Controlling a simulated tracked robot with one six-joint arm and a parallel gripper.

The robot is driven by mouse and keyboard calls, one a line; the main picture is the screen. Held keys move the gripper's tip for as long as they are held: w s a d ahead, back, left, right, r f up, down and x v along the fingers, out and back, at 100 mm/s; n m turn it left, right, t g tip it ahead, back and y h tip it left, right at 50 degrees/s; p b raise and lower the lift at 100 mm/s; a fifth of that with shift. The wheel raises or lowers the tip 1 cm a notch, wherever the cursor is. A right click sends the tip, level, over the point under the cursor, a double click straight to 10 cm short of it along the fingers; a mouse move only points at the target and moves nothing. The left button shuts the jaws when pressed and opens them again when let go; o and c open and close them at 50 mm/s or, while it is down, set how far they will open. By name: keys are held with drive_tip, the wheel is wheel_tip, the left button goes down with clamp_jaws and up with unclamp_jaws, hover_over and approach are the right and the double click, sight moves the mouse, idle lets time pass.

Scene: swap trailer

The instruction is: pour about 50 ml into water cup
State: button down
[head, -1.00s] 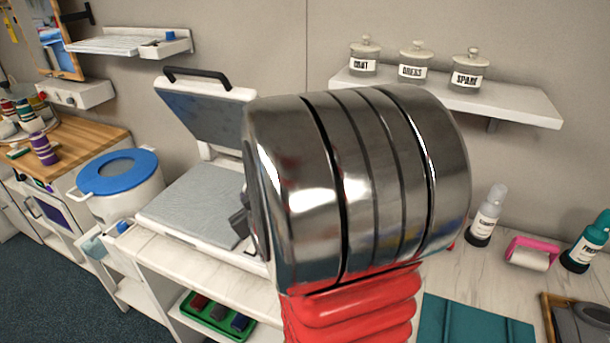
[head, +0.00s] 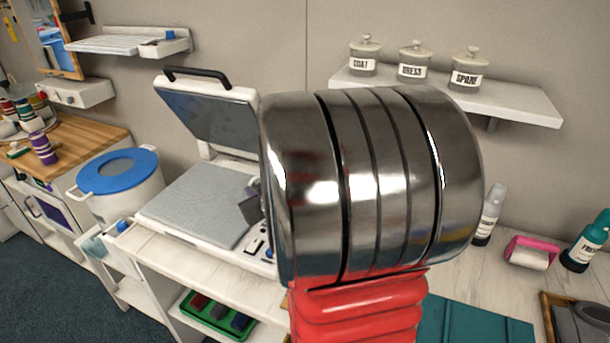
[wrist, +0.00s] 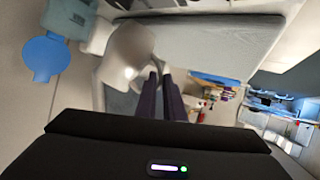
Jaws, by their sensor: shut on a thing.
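In the wrist view my gripper (wrist: 160,80) shows as two dark fingers close together. They are shut on a pale, rounded, blurred vessel (wrist: 124,58) with a bright glint, just beyond and left of the fingertips. I cannot tell its contents or whether it is tilted. In the head view my large metal and red arm hides most of the gripper and the vessel. Only a dark grey part shows at the arm's left edge, over the press. I cannot pick out the water cup in either view.
An open press (head: 195,205) stands on the counter left of my arm. A white pot with a blue lid (head: 117,172) is further left. A wall shelf (head: 520,103) holds three labelled jars. A blue round shape (wrist: 45,57) shows in the wrist view.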

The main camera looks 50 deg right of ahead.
drive_tip(key=d+r+m+y, duration=0.1)
drive_tip(key=s+d+r+m+y, duration=0.1)
drive_tip(key=d, duration=0.1)
drive_tip(key=d+r+m, duration=0.1)
drive_tip(key=d+r, duration=0.1)
drive_tip(key=shift+s+d+t+y, duration=0.1)
drive_tip(key=shift+s+t+y, duration=0.05)
drive_tip(key=shift+t+y, duration=0.2)
drive_tip(key=shift+d+r+m+y, duration=0.2)
drive_tip(key=shift+r+m+y, duration=0.15)
drive_tip(key=shift+m, duration=0.05)
drive_tip(key=shift+s+d+m+p, duration=0.1)
drive_tip(key=shift+d+m+p, duration=0.1)
drive_tip(key=shift+m+p, duration=0.15)
drive_tip(key=shift+d+y, duration=0.1)
drive_tip(key=shift+y, duration=0.2)
drive_tip(key=shift+d+m, duration=0.15)
drive_tip(key=shift+m, duration=0.1)
drive_tip(key=shift+s+d+r+m+t+y+p, duration=0.15)
drive_tip(key=shift+d+r+m+t+y+p, duration=0.1)
drive_tip(key=shift+d+r+m+y+p, duration=0.2)
drive_tip(key=shift+r, duration=0.1)
drive_tip(key=shift+s+d+r+p, duration=0.1)
drive_tip(key=shift+d+p, duration=0.15)
drive_tip(key=shift+p, duration=0.1)
